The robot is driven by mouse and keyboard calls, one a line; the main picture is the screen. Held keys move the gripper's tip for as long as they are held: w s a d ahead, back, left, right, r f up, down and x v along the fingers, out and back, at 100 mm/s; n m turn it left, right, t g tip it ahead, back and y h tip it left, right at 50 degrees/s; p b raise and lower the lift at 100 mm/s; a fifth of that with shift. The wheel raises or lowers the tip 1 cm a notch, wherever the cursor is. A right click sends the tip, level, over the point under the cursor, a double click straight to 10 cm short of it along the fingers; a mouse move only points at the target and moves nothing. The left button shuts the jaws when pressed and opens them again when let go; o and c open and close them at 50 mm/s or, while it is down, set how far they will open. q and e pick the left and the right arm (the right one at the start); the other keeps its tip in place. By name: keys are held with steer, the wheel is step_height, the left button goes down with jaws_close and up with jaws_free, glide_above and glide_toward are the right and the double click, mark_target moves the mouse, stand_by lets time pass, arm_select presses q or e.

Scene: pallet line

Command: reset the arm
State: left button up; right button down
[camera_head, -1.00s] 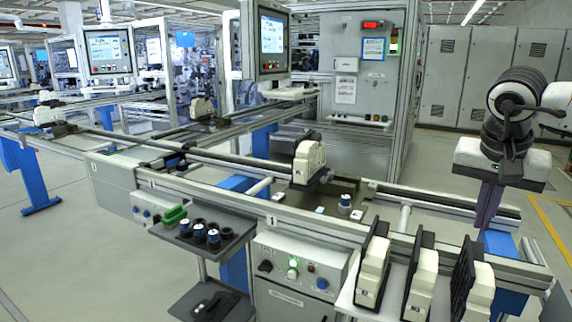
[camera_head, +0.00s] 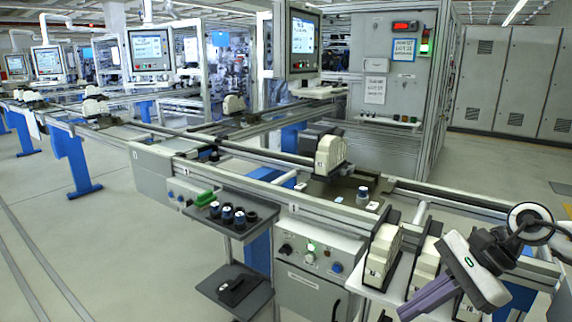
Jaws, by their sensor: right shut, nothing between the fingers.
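My right gripper (camera_head: 408,313) is at the lower right in the head view. My left gripper is not in view.
The conveyor line (camera_head: 262,160) runs across the middle, carrying a beige unit (camera_head: 330,153). A dark tray (camera_head: 236,214) with several small round parts and a green piece is fixed to its front. The floor (camera_head: 75,245) at the left is clear.

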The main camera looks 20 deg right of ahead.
steer(key=w+a+f+m+t+y, duration=0.1)
steer(key=a+f+m+t+y, duration=0.15)
steer(key=a+m, duration=0.4)
steer(key=w+a+f+m+t+y, duration=0.2)
steer(key=a+m+t+y, duration=0.15)
steer(key=m, duration=0.55)
steer(key=s+f+m+t+h, duration=0.25)
steer(key=f+m+h, duration=0.25)
steer(key=f+m, duration=0.55)
steer(key=s+f+m+t+h, duration=0.25)
steer(key=f+m+h, duration=0.35)
steer(key=m, duration=0.8)
steer(key=s+a+f+m+g, duration=0.6)
steer(key=s+a+f+m, duration=0.2)
steer(key=s+f+m, duration=0.2)
steer(key=shift+s+a+f+m, duration=0.4)
steer(key=shift+s+f, duration=0.1)
steer(key=shift+s, duration=0.2)
